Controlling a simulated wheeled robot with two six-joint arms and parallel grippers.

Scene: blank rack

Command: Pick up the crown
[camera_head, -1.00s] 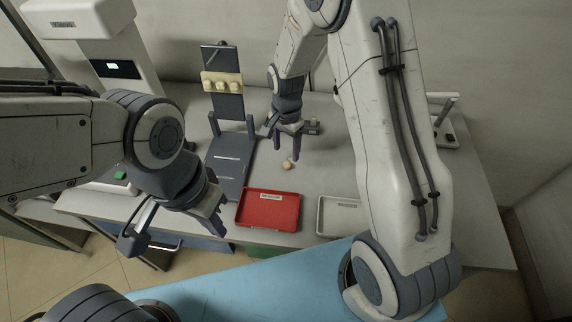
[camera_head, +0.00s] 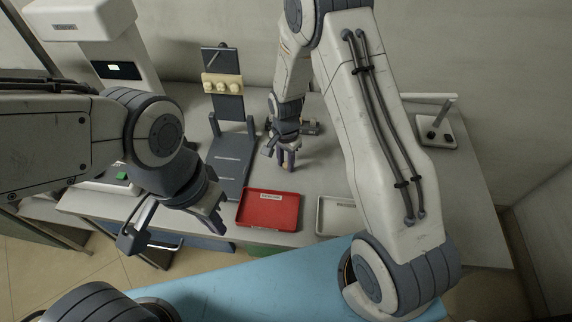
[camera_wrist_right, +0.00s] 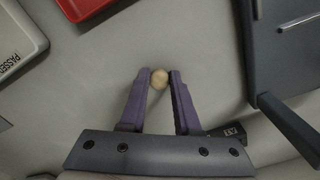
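The crown (camera_wrist_right: 159,78) is a small, rounded, cream-coloured piece on the grey bench, between the fingertips of my right gripper (camera_wrist_right: 160,77) in the right wrist view. Both fingertips appear to touch its sides. In the head view my right gripper (camera_head: 286,163) points down at the bench behind the red tray, and its fingers mostly hide the crown. My left gripper (camera_head: 217,216) hangs at the bench's front edge, left of the red tray, with its fingers apart and empty.
A red tray (camera_head: 269,227) and a light grey tray (camera_head: 322,228) lie at the bench front. A dark stand (camera_head: 232,160) carries a cream block with several rounded pieces (camera_head: 222,86). A white machine (camera_head: 122,68) stands left, a small device (camera_head: 436,132) right.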

